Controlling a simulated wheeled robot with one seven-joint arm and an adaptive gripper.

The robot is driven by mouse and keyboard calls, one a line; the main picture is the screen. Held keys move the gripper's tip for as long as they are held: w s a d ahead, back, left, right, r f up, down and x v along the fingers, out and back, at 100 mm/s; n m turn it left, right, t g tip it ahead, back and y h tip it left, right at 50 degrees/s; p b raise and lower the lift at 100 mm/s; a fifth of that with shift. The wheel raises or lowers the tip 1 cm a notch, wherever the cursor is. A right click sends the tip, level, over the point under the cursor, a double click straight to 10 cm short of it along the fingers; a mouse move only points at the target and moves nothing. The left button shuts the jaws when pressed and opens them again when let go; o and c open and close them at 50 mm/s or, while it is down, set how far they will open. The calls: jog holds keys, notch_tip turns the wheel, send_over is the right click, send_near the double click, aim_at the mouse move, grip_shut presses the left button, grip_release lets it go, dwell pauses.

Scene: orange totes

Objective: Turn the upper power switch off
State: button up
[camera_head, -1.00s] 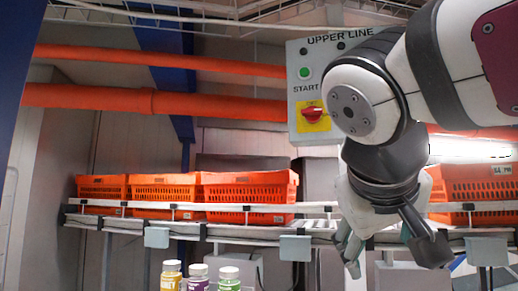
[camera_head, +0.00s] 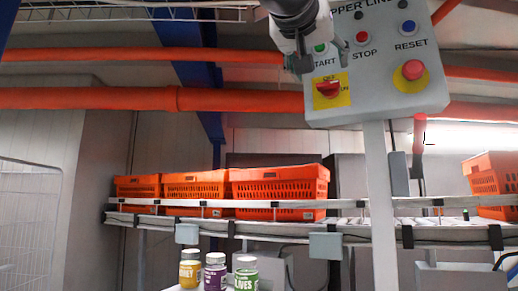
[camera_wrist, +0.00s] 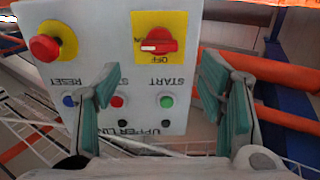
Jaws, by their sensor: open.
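The upper line control box (camera_head: 375,60) is a light grey panel on a post. Its red rotary power switch (camera_head: 328,89) sits on a yellow plate at the lower left of the panel. In the wrist view, where the panel is upside down, the switch (camera_wrist: 160,46) lies ahead, between and beyond the fingertips, with its handle roughly horizontal. My gripper (camera_head: 304,60) is at the panel's upper left, just above the switch in the head view. In the wrist view my gripper (camera_wrist: 155,90) is open and empty, its green-padded fingers wide apart and clear of the switch.
The panel also carries a green START button (camera_head: 320,48), a red STOP button (camera_head: 362,38), a blue RESET button (camera_head: 408,27) and a red mushroom button (camera_head: 412,70). Orange totes (camera_head: 280,183) stand on the conveyor behind. Several bottles (camera_head: 216,271) stand at the bottom.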

aim_at(327, 83)
jog(key=p+x, duration=0.1)
jog(key=x, duration=0.9)
jog(key=shift+s+p, duration=0.1)
jog(key=shift+p, duration=0.2)
jog(key=c, duration=1.2)
